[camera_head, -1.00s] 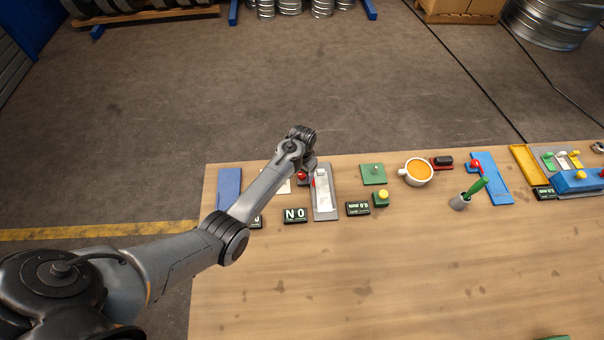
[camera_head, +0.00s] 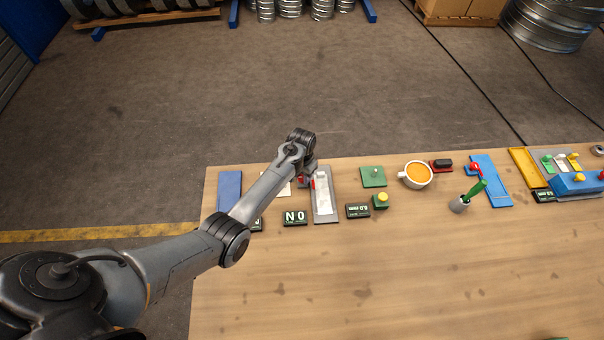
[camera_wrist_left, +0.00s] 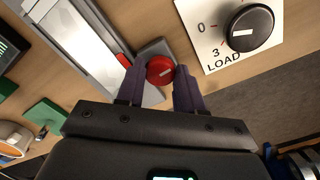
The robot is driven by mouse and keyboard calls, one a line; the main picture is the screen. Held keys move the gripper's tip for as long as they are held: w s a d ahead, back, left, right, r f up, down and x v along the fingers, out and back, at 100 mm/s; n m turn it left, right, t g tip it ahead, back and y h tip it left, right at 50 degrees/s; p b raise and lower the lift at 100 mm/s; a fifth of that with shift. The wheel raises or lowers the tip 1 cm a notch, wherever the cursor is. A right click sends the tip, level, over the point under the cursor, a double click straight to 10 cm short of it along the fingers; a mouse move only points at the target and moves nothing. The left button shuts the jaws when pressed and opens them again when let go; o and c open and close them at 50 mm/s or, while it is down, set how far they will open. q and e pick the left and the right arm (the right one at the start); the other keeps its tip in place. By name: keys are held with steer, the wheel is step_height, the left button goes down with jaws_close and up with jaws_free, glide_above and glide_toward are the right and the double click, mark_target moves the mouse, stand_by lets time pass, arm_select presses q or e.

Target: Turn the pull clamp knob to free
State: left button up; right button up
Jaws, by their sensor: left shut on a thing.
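A round red knob (camera_wrist_left: 160,70) with a pale mark across its top sits on a grey base plate (camera_wrist_left: 155,47) in the left wrist view. My left gripper (camera_wrist_left: 159,75) has one dark finger on each side of this knob and is shut on it. In the head view the left gripper (camera_head: 308,178) is at the far left part of the table, beside the grey plate with a pale strip (camera_head: 323,200). There the wrist largely hides the knob. My right gripper is not in view.
A black dial on a white LOAD plate (camera_wrist_left: 211,49) is close beside the left gripper. A "NO" display (camera_head: 295,218), a blue plate (camera_head: 229,186), a green plate (camera_head: 373,177) and a full cup (camera_head: 416,174) are nearby. The front of the wooden table (camera_head: 420,270) is largely clear.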

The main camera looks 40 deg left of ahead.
arm_select(q)
steer(key=n+p, duration=0.2)
steer(key=n, duration=0.1)
steer(key=shift+r, duration=0.15)
steer(key=n+p, duration=0.1)
steer(key=n, duration=0.3)
steer(key=shift+n, duration=0.3)
steer(key=n, duration=0.4)
steer(key=shift+p, duration=0.4)
steer(key=n, duration=0.5)
steer(key=shift+f, duration=0.2)
steer(key=shift+n, duration=0.3)
steer(key=o, duration=1)
steer(key=shift+o, duration=0.2)
steer(key=shift+r, duration=0.15)
